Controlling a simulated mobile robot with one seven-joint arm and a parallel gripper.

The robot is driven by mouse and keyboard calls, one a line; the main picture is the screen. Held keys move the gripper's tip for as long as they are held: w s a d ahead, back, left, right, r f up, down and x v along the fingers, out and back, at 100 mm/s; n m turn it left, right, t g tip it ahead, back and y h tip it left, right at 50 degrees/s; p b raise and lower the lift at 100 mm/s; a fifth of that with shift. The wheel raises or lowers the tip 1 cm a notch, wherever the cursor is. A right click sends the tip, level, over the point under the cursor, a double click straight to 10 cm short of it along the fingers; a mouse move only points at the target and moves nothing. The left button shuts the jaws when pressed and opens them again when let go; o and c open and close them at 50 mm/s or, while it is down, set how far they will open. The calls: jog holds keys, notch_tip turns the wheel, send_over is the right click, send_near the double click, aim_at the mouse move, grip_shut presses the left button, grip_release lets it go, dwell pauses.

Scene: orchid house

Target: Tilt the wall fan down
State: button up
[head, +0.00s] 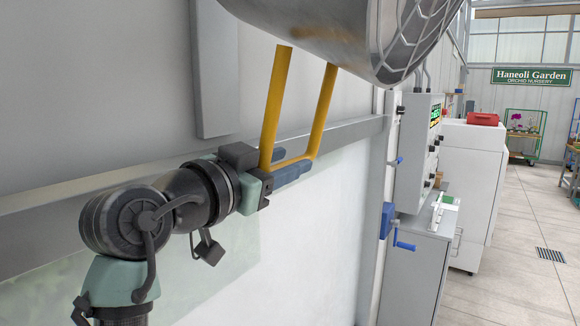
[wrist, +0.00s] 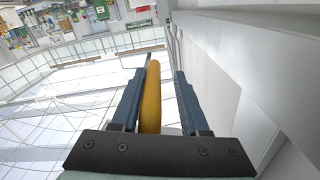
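The wall fan (head: 345,28) is a big grey metal drum with a grille, at the top of the head view and partly cut off. A yellow U-shaped handle (head: 273,105) hangs from its underside. My gripper (head: 298,170) is at the handle's lower bar. In the wrist view the yellow bar (wrist: 152,98) lies between the two blue fingers of my gripper (wrist: 164,78). The bar is close to the left finger, and a gap shows between it and the right finger. Whether the left finger touches it is unclear.
A grey wall rail (head: 60,190) runs behind my arm. To the right stand a grey control cabinet (head: 412,150), a blue crank box (head: 387,220) and a white cabinet (head: 478,175) with a red box (head: 482,119) on top. The tiled floor (head: 510,240) at the right is open.

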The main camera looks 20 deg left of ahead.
jog(key=shift+o, duration=0.2)
jog(key=shift+f, duration=0.1)
jog(key=shift+s+d, duration=0.1)
jog(key=shift+s+f, duration=0.1)
jog(key=shift+s, duration=0.15)
jog(key=b+v, duration=0.5)
jog(key=v, duration=0.7)
jog(key=shift+a+r, duration=0.25)
jog(key=shift+s, duration=0.15)
